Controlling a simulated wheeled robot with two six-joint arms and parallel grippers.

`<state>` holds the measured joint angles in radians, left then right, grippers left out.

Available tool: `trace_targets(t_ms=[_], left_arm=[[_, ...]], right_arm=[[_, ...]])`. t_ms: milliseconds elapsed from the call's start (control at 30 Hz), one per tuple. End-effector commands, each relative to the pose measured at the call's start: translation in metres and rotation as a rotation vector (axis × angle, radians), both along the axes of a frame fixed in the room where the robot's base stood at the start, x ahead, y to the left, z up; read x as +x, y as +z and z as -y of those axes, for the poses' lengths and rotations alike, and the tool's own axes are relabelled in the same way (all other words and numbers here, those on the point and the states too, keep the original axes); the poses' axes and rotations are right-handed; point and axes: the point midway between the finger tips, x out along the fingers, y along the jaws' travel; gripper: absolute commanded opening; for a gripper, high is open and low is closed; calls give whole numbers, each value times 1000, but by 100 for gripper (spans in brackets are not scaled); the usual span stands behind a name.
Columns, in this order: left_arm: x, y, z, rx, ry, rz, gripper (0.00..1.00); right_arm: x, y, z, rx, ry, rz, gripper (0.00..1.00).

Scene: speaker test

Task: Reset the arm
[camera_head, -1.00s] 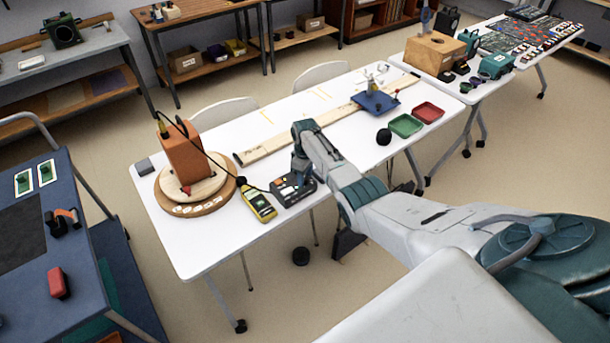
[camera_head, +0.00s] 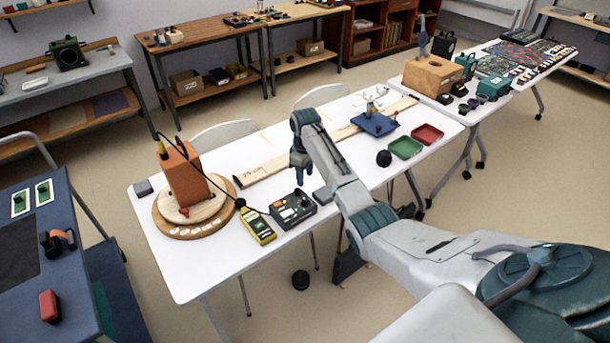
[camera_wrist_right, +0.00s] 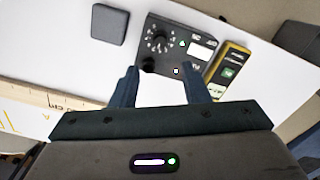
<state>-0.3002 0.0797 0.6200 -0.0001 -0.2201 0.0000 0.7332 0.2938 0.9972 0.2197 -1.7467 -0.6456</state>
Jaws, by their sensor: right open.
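My right gripper (camera_head: 300,173) hangs above the white table (camera_head: 215,262), fingers pointing down, behind the black control box in the head view. In the right wrist view its two fingers (camera_wrist_right: 165,88) are spread apart with nothing between them. The black box (camera_head: 293,209) with a dial and buttons lies just beyond the fingertips in the right wrist view (camera_wrist_right: 178,48). A yellow meter (camera_head: 257,226) lies beside the box and also shows in the right wrist view (camera_wrist_right: 230,70). The orange speaker (camera_head: 184,174) stands on a round wooden turntable (camera_head: 170,228). My left gripper does not show.
A long wooden ruler (camera_head: 262,170) lies along the table behind the gripper. The table's front left is clear.

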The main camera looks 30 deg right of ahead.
Motion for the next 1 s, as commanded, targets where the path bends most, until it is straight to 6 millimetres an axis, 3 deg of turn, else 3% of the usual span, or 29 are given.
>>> trace_targets(t_ms=[500, 633, 767, 1000], left_arm=[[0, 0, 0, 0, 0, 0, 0], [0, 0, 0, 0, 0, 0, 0], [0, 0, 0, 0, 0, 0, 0], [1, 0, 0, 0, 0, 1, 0]], right_arm=[[0, 1, 0, 0, 0, 0, 42], [-9, -9, -4, -9, -5, 2, 42], [-36, -36, -18, -34, -22, 20, 42], [-124, -83, -57, -79, -81, 89, 42]])
